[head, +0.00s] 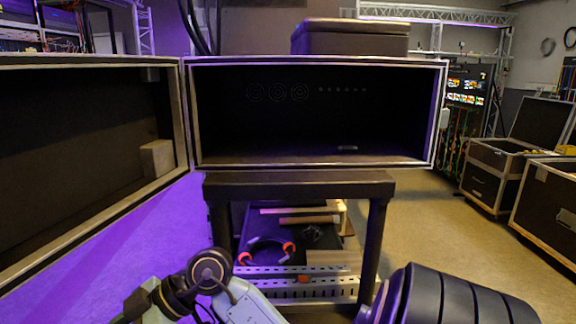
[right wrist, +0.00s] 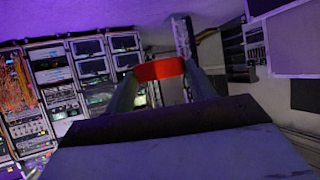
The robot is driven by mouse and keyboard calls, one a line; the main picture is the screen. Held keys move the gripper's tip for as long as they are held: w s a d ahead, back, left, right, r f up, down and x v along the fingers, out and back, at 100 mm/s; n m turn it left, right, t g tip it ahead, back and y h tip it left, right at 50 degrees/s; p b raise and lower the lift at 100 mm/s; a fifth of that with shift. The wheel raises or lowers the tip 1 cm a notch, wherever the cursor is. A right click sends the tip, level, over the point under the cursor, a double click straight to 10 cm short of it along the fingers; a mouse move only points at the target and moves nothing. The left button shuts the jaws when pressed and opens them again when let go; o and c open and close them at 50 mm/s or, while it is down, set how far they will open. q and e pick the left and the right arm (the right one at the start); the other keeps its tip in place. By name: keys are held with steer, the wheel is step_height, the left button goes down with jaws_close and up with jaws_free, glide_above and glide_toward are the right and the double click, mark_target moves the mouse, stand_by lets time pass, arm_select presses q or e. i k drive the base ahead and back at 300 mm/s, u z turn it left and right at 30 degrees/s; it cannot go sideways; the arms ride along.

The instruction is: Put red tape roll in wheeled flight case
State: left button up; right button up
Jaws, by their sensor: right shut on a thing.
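My right gripper (right wrist: 160,74) shows in the right wrist view and is shut on the red tape roll (right wrist: 158,69), which sits between its two fingertips. In the head view only a dark part of my right arm shows at the bottom right, and the roll is out of view. Open-lidded flight cases stand on the floor at the right: one farther back (head: 483,186) and one nearer (head: 541,212), cut off by the picture edge. I cannot make out wheels on either. My left arm shows at the bottom, but its gripper is out of view.
An open, dark case (head: 318,163) stands on a black stand (head: 298,182) straight ahead, its door (head: 184,120) swung left. A dark box (head: 350,40) sits on top. Cable and slotted rails (head: 290,285) lie below. Floor (head: 425,215) between stand and right-hand cases is clear.

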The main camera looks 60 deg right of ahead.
mark_target(316, 152)
steer(key=z, duration=1.7)
